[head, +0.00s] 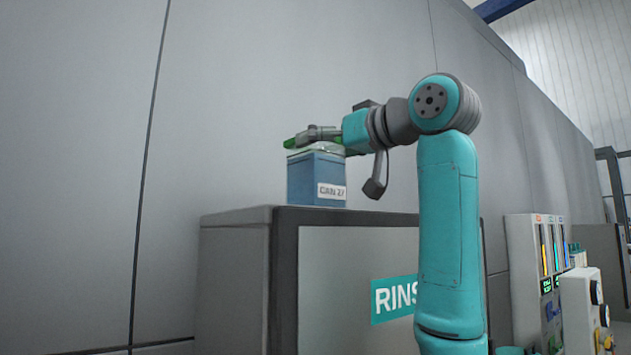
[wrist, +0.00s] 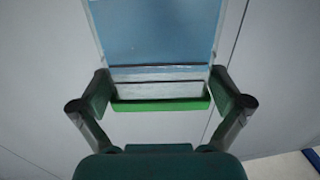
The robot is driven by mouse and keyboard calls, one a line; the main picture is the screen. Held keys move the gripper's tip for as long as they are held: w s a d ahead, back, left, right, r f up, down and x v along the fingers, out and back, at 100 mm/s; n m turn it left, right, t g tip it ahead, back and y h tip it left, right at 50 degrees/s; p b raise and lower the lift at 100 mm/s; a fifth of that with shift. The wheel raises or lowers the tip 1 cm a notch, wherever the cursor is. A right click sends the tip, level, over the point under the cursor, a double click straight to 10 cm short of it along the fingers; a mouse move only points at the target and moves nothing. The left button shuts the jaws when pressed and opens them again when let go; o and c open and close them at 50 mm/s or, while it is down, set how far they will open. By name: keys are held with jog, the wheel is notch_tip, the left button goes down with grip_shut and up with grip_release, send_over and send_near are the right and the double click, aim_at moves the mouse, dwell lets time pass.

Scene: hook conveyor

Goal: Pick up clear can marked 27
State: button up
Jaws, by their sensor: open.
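The can (head: 316,180) is a see-through blue box with a white label reading "CAN 27" and a pale, clear top. It stands upright on top of a grey cabinet marked "RINS…". My gripper (head: 312,136) is at the can's top edge, reaching in from the right with green finger pads. In the wrist view, the blue can (wrist: 155,38) fills the upper middle. A pale strip and a green bar at its near end lie between my spread fingers (wrist: 162,95). The fingers are open, with a gap showing beside the bar. Whether either pad touches the can cannot be told.
The grey cabinet (head: 235,270) supports the can; its top left of the can is bare. A plain grey panelled wall (head: 230,90) stands close behind. A panel with coloured gauges (head: 545,260) and a white box with dials (head: 585,300) are at the right.

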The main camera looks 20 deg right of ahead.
jog(key=shift+x, duration=1.25)
jog(key=shift+c, duration=0.3)
jog(key=c, duration=1.5)
jog(key=shift+r, duration=0.15)
